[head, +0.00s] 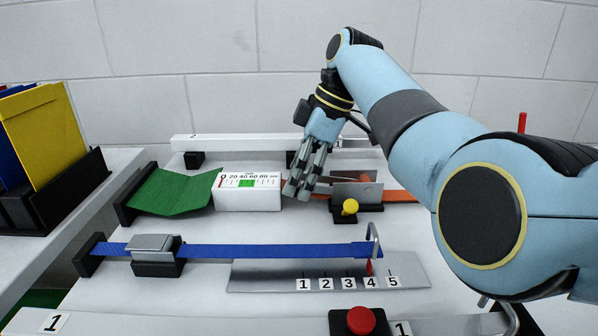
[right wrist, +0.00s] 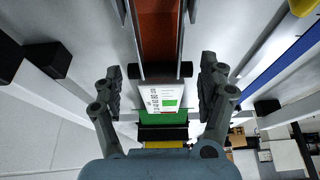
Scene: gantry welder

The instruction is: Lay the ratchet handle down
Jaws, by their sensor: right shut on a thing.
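The ratchet (head: 357,192) is a grey metal piece on the orange strap (head: 400,196), right of the white gauge box. My right gripper (head: 301,188) reaches down to the ratchet's left side, in front of the gauge's right end. In the right wrist view, the ratchet handle (right wrist: 160,71) shows as a dark crossbar between two metal side plates. My right gripper's fingers (right wrist: 160,87) stand on either side of it, shut on the handle. Contact at the fingertips is hard to see. My left gripper is not in view.
The white gauge (head: 247,190) shows a green bar and joins a green strap (head: 172,192). A yellow knob (head: 349,207) stands before the ratchet. A blue strap (head: 270,251) runs in front, above a numbered plate (head: 265,276). A red button (head: 361,320) is nearest.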

